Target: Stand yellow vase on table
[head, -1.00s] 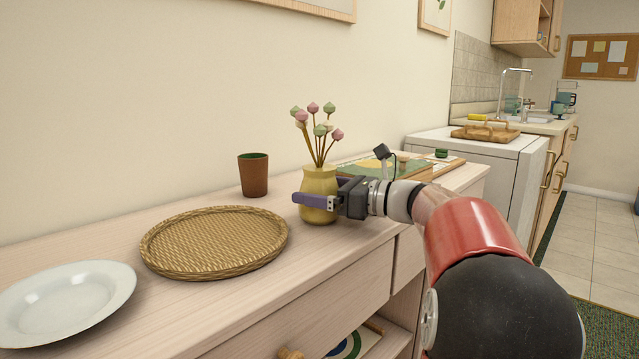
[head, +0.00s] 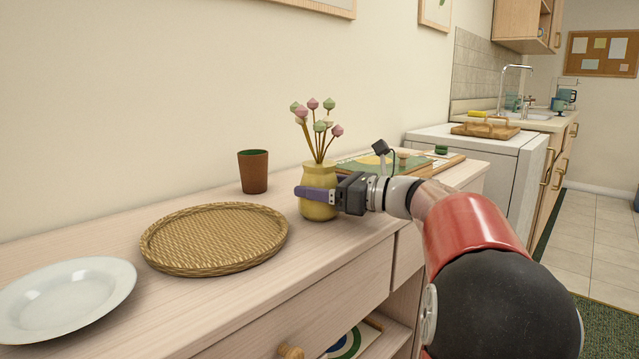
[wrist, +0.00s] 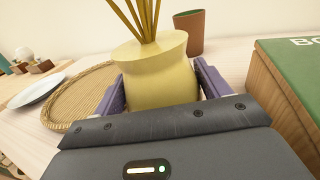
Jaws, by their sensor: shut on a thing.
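The yellow vase (head: 319,208) holds several pink, green and cream buds on brown stems. It is upright at the wooden table (head: 200,300), right of the woven tray. In the head view I cannot tell whether its base touches the tabletop or is slightly above it. My gripper (head: 318,195) reaches in from the right and is shut on the vase's body. In the wrist view the yellow vase (wrist: 158,75) sits between the two purple fingers, which press its sides; its base is hidden by the gripper body.
A round woven tray (head: 215,270) and a white plate (head: 65,298) lie to the left. A brown cup (head: 254,172) stands behind, near the wall. A green-topped box (head: 375,166) is close behind the gripper on the right. Bare tabletop lies in front of the vase.

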